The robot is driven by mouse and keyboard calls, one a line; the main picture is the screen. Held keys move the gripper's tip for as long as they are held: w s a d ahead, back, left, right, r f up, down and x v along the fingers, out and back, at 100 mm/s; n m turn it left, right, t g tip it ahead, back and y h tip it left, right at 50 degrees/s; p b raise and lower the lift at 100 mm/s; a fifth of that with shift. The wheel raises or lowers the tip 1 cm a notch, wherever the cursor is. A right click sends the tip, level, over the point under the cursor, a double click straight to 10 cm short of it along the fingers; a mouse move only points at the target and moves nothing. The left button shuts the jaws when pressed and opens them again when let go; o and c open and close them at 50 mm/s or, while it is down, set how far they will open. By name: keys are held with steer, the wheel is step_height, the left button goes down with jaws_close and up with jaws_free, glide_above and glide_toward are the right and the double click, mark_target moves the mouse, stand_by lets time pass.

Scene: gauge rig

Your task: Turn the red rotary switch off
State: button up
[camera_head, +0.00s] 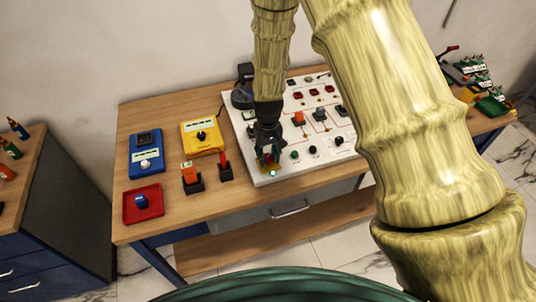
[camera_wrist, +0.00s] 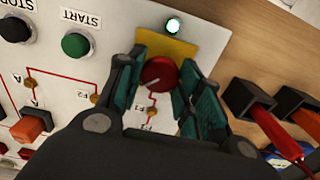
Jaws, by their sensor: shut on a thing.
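The red rotary switch (camera_wrist: 159,74) sits on a yellow plate (camera_wrist: 182,52) at a corner of the white panel. Its pale pointer line points to the lower left in the wrist view. A lit green-white lamp (camera_wrist: 173,26) is beside it, and the lamp also shows in the head view (camera_head: 272,173). My gripper (camera_wrist: 163,85) is around the switch, with a finger on each side, shut on it. In the head view my gripper (camera_head: 268,156) reaches down to the panel's near-left corner and mostly hides the switch.
The white panel (camera_head: 262,116) carries a green START button (camera_wrist: 76,45), a black STOP button (camera_wrist: 15,29) and an orange plug (camera_wrist: 32,122). Black holders with red and orange probes (camera_wrist: 262,108) stand close by. Blue and yellow meters (camera_head: 203,139) and a red tray (camera_head: 143,203) lie left on the wooden table.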

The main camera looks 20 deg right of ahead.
mark_target(268, 156)
steer(key=shift+n, duration=0.3)
steer(key=n+b, duration=0.1)
steer(key=n, duration=0.2)
steer(key=shift+n, duration=0.3)
steer(key=n+b, duration=0.1)
steer(key=n, duration=0.3)
steer(key=shift+n, duration=0.3)
steer(key=n, duration=0.4)
steer(key=shift+n, duration=0.3)
steer(key=shift+n+p, duration=0.35)
steer(key=shift+n, duration=1.85)
steer(key=o, duration=1)
steer(key=shift+o, duration=0.2)
step_height(268, 156, up, 12)
